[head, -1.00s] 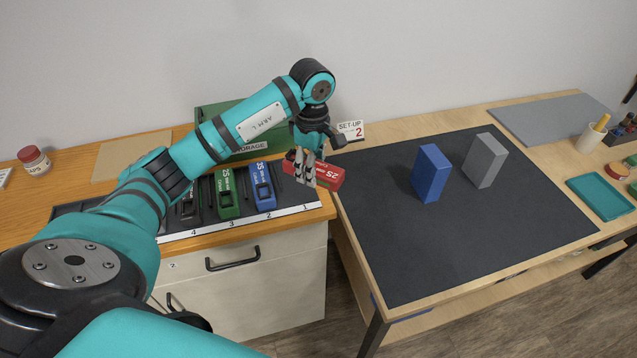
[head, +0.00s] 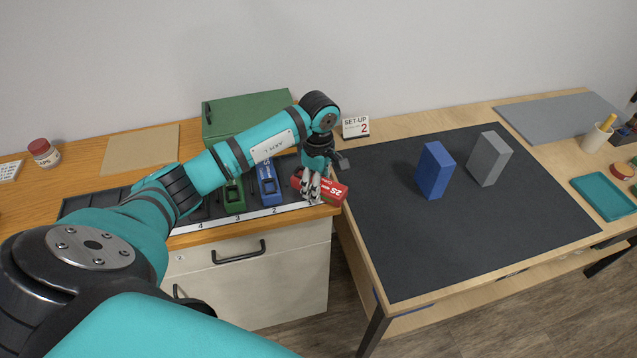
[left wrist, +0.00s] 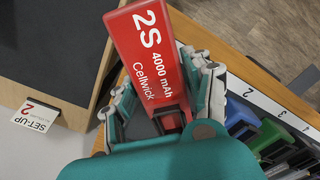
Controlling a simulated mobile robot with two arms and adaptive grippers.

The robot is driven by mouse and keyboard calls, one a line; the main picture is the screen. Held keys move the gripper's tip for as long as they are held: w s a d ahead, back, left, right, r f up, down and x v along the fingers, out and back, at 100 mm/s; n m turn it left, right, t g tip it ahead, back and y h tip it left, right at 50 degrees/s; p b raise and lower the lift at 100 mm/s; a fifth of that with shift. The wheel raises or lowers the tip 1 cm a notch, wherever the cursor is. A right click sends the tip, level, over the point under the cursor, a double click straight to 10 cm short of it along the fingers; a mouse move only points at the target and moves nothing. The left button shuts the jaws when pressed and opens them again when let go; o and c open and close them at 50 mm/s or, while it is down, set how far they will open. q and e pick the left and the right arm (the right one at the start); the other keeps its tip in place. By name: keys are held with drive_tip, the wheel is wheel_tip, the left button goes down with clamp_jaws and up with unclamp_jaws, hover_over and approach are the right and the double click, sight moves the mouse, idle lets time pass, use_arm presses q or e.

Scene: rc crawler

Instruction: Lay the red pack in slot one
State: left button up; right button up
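The red pack (head: 330,190), marked 2S, is between the fingers of my left gripper (head: 312,196). In the left wrist view the fingers lie along both sides of the red pack (left wrist: 155,55) and are shut on it. The pack is held slanted over the right end of the dark slot rack (head: 112,204), its right end jutting towards the gap between the tables. The pack and gripper hide slot one and its number; whether the pack touches the rack cannot be told. My right gripper is not in view.
A green storage box (head: 245,112) is behind the rack. A set-up card (head: 355,127) stands right of my gripper. Blue (head: 435,171) and grey (head: 489,159) blocks stand on the dark mat (head: 440,240).

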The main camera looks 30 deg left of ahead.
use_arm(q)
drive_tip(key=shift+o, duration=1.3)
drive_tip(key=shift+r, duration=0.5)
wheel_tip(320, 180, up, 11)
drive_tip(key=b, duration=0.3)
drive_tip(key=shift+r, duration=0.2)
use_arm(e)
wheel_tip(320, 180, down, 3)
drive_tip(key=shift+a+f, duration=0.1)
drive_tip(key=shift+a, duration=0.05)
